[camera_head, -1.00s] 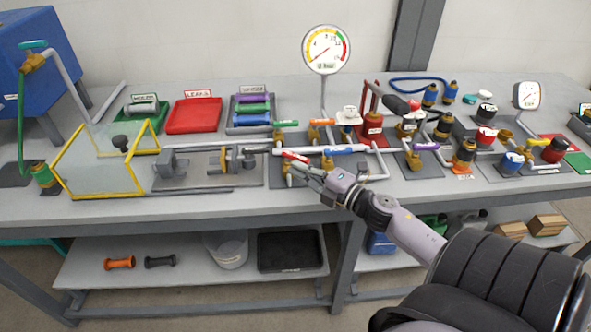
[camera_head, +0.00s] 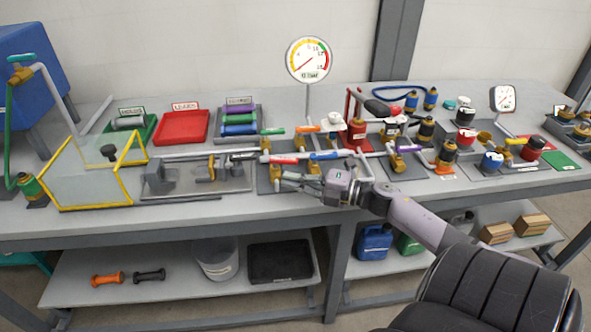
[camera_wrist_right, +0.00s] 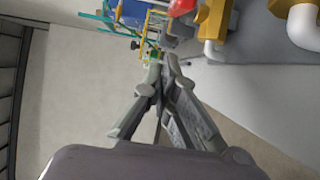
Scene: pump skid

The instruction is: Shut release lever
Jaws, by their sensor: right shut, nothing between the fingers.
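The pictures do not show clearly which handle is the release lever. A red-handled lever (camera_head: 283,160) sits on a brass valve on the bench, closest to my right gripper. A blue-handled lever (camera_head: 324,155) is just right of it. My right gripper (camera_head: 279,179) is shut and empty, its fingertips low in front of the red-handled valve. I cannot tell whether they touch it. In the right wrist view the fingers (camera_wrist_right: 165,68) meet at their tips, with a brass valve body (camera_wrist_right: 211,48) ahead and to the right. My left gripper is out of view.
A pressure gauge (camera_head: 309,61) stands behind the valves. Left are a clear yellow-framed guard (camera_head: 88,176) and a clamp fixture (camera_head: 195,178). A red tray (camera_head: 182,128) lies behind. More valves crowd the right, including a purple-handled lever (camera_head: 403,149). The bench front edge is clear.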

